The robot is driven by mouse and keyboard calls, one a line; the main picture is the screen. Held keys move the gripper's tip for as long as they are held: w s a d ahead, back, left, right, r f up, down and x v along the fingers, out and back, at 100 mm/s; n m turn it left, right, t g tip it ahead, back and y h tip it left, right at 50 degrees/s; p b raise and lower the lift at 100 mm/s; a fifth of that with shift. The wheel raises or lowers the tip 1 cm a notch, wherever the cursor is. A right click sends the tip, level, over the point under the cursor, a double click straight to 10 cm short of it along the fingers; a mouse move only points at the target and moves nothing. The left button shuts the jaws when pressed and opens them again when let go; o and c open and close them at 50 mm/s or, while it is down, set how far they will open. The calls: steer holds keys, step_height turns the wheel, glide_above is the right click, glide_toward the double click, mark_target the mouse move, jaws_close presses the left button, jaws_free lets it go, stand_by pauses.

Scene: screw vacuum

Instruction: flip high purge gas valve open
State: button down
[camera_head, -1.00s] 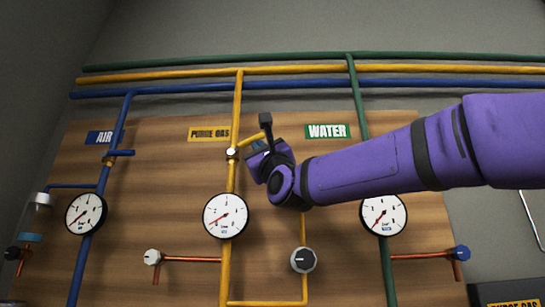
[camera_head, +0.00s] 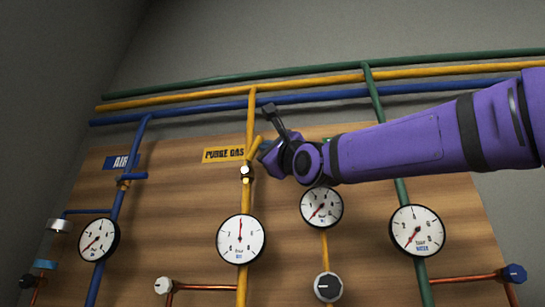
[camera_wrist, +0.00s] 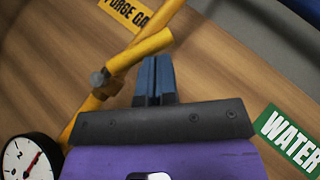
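The purge gas valve (camera_head: 246,172) sits on the vertical yellow pipe under the PURGE GAS label. Its yellow handle (camera_head: 256,146) slants up and to the right, at a small angle to the pipe. In the wrist view the handle (camera_wrist: 140,52) runs from the grey valve pivot (camera_wrist: 99,78) to just beyond my fingertips. My gripper (camera_head: 265,146) is right of the handle. In the wrist view my gripper's blue fingers (camera_wrist: 153,62) are together with nothing between them, close to the handle's free end. I cannot tell whether they touch it.
The gauge (camera_head: 241,239) below the valve has its red needle pointing up. A smaller gauge (camera_head: 321,207) is to its right. The blue air valve (camera_head: 132,176) is at left, the water gauge (camera_head: 417,231) at right. Horizontal pipes (camera_head: 300,81) cross above the board.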

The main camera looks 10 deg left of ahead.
mark_target(258, 142)
steer(key=shift+a+r, duration=0.95)
steer(key=shift+a, duration=0.25)
